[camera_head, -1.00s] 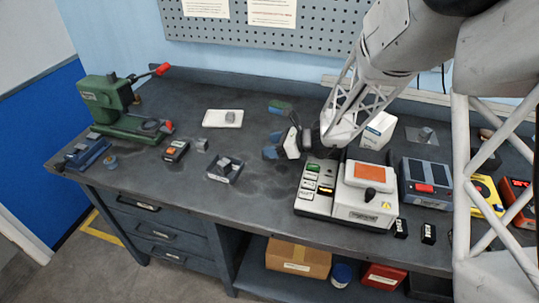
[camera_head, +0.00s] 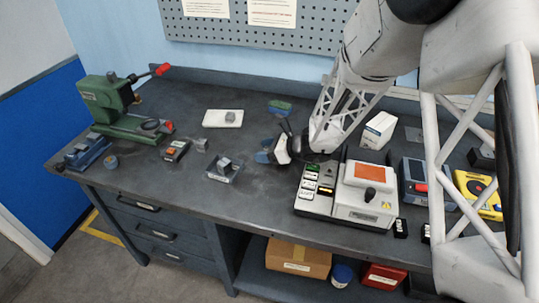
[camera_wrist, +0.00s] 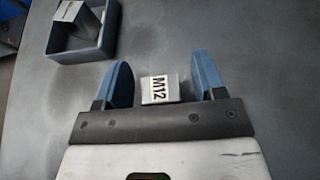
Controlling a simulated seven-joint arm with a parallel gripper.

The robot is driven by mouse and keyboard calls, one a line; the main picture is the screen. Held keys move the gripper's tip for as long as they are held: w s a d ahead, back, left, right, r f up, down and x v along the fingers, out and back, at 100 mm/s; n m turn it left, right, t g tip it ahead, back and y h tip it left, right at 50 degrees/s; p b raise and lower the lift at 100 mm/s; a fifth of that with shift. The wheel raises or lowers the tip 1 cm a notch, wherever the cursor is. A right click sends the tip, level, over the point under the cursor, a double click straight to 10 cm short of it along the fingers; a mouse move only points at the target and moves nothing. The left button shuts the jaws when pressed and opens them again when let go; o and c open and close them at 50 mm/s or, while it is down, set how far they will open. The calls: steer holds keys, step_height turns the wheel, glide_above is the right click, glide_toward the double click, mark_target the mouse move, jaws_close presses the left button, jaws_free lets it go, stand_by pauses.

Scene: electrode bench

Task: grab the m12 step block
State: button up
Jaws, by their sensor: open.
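The M12 step block (camera_wrist: 158,88) is a small grey block with a white label reading "M12". In the wrist view it lies between the two blue fingers of my gripper (camera_wrist: 163,70), close to the palm, with a visible gap on each side. My gripper is open. In the head view my gripper (camera_head: 264,151) is low over the middle of the bench, left of the white-and-orange machine. The block is hidden by the gripper there.
A dark tray (camera_head: 212,177) holding grey blocks stands left of my gripper; its blue rim (camera_wrist: 84,58) also shows in the wrist view. The white machine (camera_head: 365,207) is close on the right. Bench between tray and gripper is clear.

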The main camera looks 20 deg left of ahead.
mark_target(265, 148)
jaws_close()
steer(key=shift+r, duration=0.1)
steer(key=shift+r, duration=4.95)
